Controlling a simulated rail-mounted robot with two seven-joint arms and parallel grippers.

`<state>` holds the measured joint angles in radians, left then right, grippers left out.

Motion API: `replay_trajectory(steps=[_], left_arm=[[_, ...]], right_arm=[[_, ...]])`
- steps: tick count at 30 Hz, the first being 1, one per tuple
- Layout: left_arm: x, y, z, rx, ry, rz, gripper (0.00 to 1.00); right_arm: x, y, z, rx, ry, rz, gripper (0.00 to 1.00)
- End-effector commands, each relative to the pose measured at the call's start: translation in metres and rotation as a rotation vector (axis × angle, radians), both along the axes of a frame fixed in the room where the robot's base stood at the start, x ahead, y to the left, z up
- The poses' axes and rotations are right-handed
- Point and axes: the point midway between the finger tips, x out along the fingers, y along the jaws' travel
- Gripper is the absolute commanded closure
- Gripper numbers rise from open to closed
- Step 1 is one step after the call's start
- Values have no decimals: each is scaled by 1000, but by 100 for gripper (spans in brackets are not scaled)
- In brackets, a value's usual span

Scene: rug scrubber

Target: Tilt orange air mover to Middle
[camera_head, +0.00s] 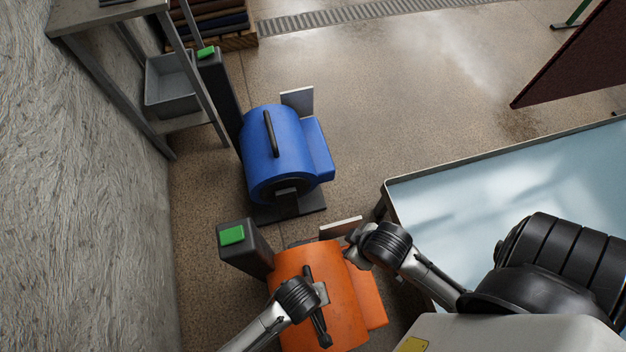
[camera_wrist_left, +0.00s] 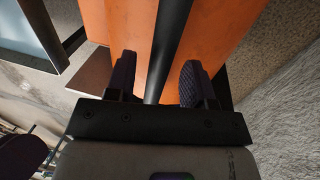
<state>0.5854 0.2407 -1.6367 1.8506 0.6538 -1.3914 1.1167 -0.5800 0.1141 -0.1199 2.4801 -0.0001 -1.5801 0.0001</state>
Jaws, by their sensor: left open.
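The orange air mover (camera_head: 345,308) stands at the bottom centre of the head view, beside a dark post with a green top (camera_head: 232,235). Its orange body (camera_wrist_left: 123,22) fills the upper middle of the left wrist view. My left gripper (camera_head: 320,293) is over its black handle (camera_head: 319,325). In the left wrist view the open fingers of my left gripper (camera_wrist_left: 155,82) lie on either side of the handle (camera_wrist_left: 170,45), with gaps. My right gripper (camera_head: 355,250) is at the mover's upper right side, near a pale plate (camera_head: 341,227); its fingers are too small and covered to read.
A blue air mover (camera_head: 272,150) stands just beyond the orange one. A textured wall (camera_head: 90,200) and a metal table (camera_head: 105,12) with a grey bin (camera_head: 170,82) are on the left. A pale blue tray table (camera_head: 450,205) is on the right. Open floor (camera_head: 390,90) lies beyond.

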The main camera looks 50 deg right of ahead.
Motion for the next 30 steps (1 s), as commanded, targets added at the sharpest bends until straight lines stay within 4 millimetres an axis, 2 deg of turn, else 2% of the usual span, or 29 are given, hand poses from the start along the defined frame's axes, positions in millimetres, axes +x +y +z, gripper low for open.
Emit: replay_trajectory(steps=[13, 27, 30], left_arm=[[0, -1, -5, 1, 0, 0, 52], [0, -1, -5, 1, 0, 0, 97], [0, -1, -5, 1, 0, 0, 100]], right_arm=[[0, -3, -4, -11, 0, 7, 57], [0, -1, -4, -5, 0, 4, 57], [0, -1, -3, -3, 1, 2, 57]])
